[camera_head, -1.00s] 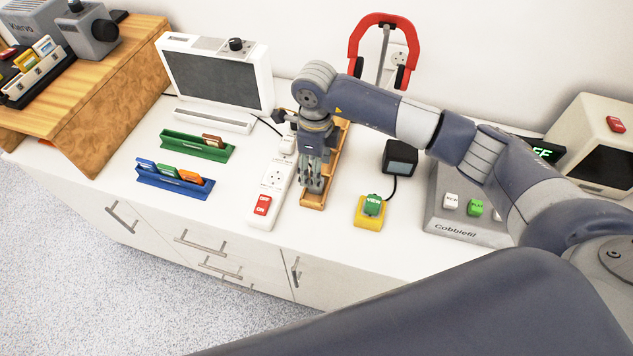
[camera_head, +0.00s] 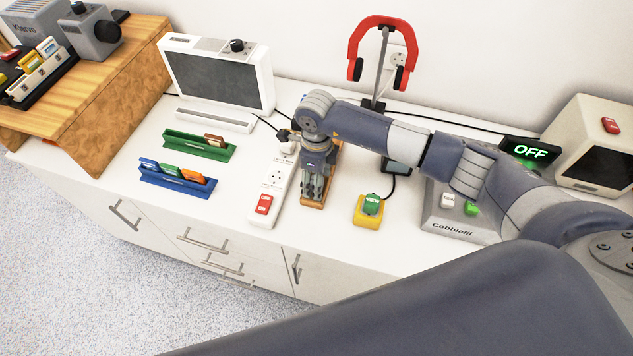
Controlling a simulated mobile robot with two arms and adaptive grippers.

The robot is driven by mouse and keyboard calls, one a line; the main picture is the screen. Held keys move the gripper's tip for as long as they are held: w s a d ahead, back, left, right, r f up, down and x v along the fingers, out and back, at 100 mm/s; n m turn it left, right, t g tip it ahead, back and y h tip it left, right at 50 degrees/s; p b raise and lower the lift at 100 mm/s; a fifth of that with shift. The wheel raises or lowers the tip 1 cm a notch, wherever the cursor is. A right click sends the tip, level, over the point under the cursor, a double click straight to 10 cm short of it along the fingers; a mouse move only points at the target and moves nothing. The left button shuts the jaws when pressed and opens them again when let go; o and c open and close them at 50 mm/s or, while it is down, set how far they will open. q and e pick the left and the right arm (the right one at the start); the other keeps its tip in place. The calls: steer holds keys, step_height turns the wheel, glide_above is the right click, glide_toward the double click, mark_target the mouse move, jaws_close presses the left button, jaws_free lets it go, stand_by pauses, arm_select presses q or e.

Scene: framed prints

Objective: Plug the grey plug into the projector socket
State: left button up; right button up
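My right gripper (camera_head: 313,190) points down over the narrow wooden tray (camera_head: 334,160), just right of the white power strip (camera_head: 283,165). Its fingers look close together, but whether they hold anything is unclear. No grey plug can be made out; the gripper and arm hide most of the tray. The strip has a free round socket (camera_head: 275,178), a red switch (camera_head: 264,205) at its near end and something white at its far end, partly behind the wrist. A grey projector-like device with a dark lens (camera_head: 107,32) stands on the wooden stand. My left gripper is not in view.
Green (camera_head: 198,147) and blue (camera_head: 174,181) card racks lie left of the strip, with a white-framed screen (camera_head: 215,80) behind. Right are a yellow base with a green button (camera_head: 371,205), a red headphone stand (camera_head: 382,25) and a display reading OFF (camera_head: 530,151).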

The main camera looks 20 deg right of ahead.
steer(key=shift+c, duration=1.1)
steer(key=c, duration=0.9)
steer(key=shift+o, duration=0.2)
steer(key=shift+r, duration=0.15)
steer(key=shift+r, duration=0.2)
step_height(320, 180, up, 2)
steer(key=shift+w+r+b, duration=0.15)
steer(key=shift+r+b, duration=0.05)
steer(key=shift+b, duration=0.65)
steer(key=s+a+r+b, duration=0.1)
steer(key=s+r+b, duration=0.1)
steer(key=s, duration=1.4)
steer(key=shift+s+b, duration=0.15)
steer(key=shift+b, duration=0.6)
